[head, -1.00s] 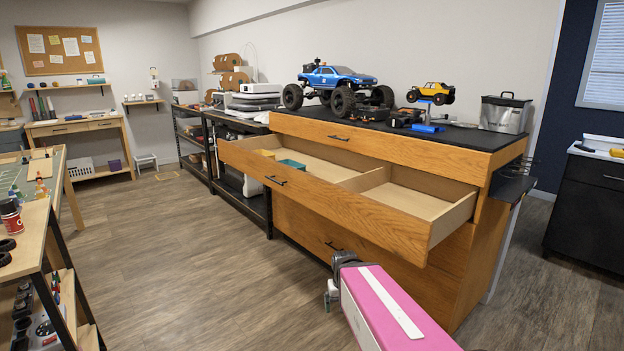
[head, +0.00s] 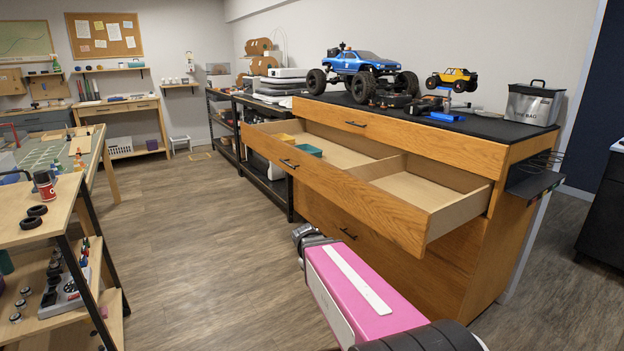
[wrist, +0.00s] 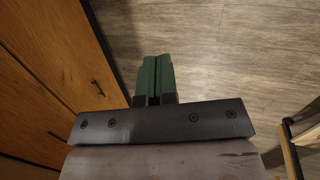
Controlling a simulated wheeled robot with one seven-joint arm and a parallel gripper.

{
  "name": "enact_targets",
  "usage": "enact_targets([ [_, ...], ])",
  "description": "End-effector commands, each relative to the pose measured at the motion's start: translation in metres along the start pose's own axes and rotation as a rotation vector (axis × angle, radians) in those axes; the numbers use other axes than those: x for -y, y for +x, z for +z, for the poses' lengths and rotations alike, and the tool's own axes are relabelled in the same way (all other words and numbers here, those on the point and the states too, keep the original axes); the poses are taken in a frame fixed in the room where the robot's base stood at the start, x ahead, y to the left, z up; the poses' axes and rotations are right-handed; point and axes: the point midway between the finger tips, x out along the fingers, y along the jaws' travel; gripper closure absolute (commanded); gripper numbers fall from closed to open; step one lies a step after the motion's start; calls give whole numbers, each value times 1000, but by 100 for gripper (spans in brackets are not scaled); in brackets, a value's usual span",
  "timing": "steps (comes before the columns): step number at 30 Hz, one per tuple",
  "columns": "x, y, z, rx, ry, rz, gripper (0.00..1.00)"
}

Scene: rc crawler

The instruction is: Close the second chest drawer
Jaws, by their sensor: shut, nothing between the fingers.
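The wooden chest (head: 455,155) stands in the right half of the head view. Its second drawer (head: 345,196), below the top one, is pulled far out, with a black handle (head: 289,164) on its front. The top drawer (head: 400,137) is shut. My gripper (wrist: 157,62) shows in the wrist view with its green fingers together and nothing between them. It points over the bare floor, with wooden chest fronts (wrist: 50,45) to its left and apart from it. In the head view my pink arm reaches in front of the chest, below the open drawer; the fingertips are not clearly seen there.
A blue crawler (head: 362,65) and a yellow one (head: 452,78) sit above the chest top. A shelf table (head: 30,225) stands at left; the floor (head: 200,240) between is clear.

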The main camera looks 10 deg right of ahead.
Motion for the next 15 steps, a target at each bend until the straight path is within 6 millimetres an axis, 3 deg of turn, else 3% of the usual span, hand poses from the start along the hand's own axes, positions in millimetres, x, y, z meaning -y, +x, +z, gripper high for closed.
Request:
enact_targets([
  [1, -10, -6, -18, 19, -100, 72, 100],
  [8, -56, -62, -81, 218, -598, 442, 100],
  [15, -82, -158, -152, 575, -1007, 784, 100],
])
